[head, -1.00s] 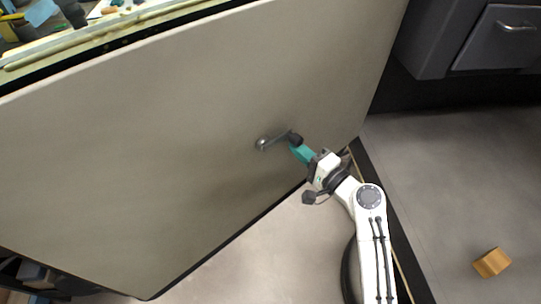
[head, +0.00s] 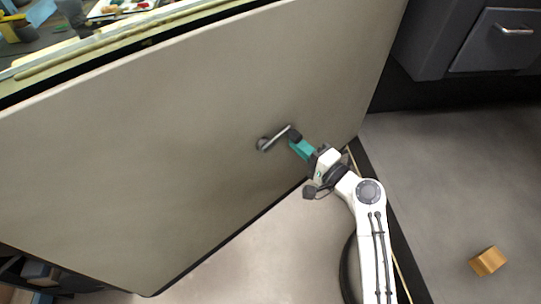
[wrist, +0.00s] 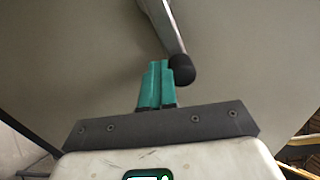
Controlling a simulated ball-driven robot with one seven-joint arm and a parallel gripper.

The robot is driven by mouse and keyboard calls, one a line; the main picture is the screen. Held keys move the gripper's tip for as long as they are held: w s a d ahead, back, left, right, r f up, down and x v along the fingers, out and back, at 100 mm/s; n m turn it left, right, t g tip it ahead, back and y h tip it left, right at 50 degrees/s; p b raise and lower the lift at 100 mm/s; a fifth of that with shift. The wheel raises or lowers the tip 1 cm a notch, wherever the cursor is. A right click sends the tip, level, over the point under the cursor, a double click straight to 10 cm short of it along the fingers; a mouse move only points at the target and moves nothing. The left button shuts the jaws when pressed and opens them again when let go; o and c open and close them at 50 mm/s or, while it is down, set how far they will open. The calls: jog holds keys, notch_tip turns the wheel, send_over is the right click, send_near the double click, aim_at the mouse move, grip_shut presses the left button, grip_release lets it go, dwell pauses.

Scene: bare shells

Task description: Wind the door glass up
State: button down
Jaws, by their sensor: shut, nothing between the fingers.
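The door panel (head: 150,150) is a large beige-grey board across the head view. The metal window crank (head: 275,139) sits on it, its hub at the left and its dark knob (head: 294,135) at the upper right. My gripper (head: 296,144) has teal fingers, shut and empty, right below the knob. In the wrist view the knob (wrist: 182,70) is just right of the fingertips (wrist: 158,65), beside them and not between them; it looks to be touching. A pale strip, possibly the glass edge (head: 110,38), runs along the door's top; the glass itself is hard to make out.
An orange-brown block (head: 488,261) lies on the grey floor at the lower right. A dark cabinet with a handled drawer (head: 497,40) stands at the upper right. Cluttered items lie beyond the door's top edge.

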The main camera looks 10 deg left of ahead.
jog(key=shift+r, duration=0.9)
